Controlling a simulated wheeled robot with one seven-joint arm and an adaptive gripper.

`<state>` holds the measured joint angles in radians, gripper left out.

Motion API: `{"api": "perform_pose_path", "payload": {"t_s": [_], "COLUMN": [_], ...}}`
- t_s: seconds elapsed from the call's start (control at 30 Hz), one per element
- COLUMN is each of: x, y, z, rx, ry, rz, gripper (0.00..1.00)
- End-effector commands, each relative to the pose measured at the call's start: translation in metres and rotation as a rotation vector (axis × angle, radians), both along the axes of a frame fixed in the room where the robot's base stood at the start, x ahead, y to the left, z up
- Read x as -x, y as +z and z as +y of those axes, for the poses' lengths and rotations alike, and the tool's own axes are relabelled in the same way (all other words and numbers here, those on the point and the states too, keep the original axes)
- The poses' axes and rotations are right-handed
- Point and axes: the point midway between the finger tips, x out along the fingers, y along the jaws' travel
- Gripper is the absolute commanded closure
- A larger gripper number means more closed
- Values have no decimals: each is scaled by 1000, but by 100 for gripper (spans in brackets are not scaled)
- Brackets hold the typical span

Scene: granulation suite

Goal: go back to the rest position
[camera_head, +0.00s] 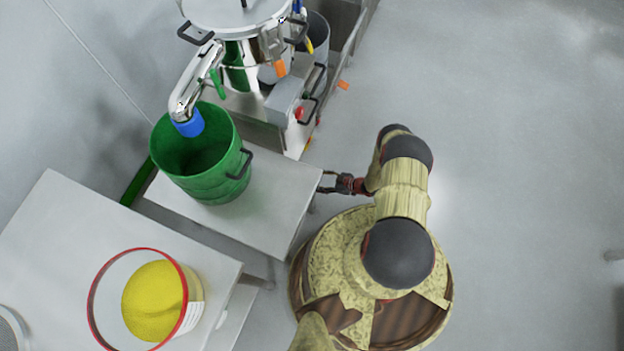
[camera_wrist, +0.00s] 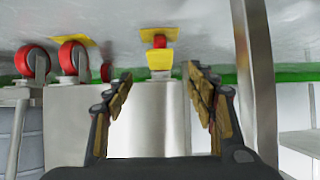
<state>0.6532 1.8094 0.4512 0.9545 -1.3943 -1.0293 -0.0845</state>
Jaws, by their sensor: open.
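My gripper (camera_head: 329,182) is beside the right edge of the low steel table, at the end of my folded arm. In the wrist view my gripper (camera_wrist: 160,82) has its two fingers spread apart. Nothing is between them. In the head view the fingers are small and partly seen from above.
A green bucket (camera_head: 221,172) stands on the low steel table (camera_head: 284,196) under a blue-tipped spout (camera_head: 189,123). A red-rimmed clear tub (camera_head: 110,289) with yellow powder (camera_head: 153,303) is at lower left. Red casters (camera_wrist: 33,62) show in the wrist view. The floor (camera_head: 530,180) at right is clear.

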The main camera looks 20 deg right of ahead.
Motion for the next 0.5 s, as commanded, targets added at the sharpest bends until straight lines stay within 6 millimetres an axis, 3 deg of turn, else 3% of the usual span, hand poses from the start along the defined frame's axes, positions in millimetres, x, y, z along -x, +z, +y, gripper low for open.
{"api": "perform_pose_path", "payload": {"t_s": [0.5], "x": [9], "y": [8], "z": [-9], "rx": [0], "ry": [1], "rz": [0], "gripper": [44]}}
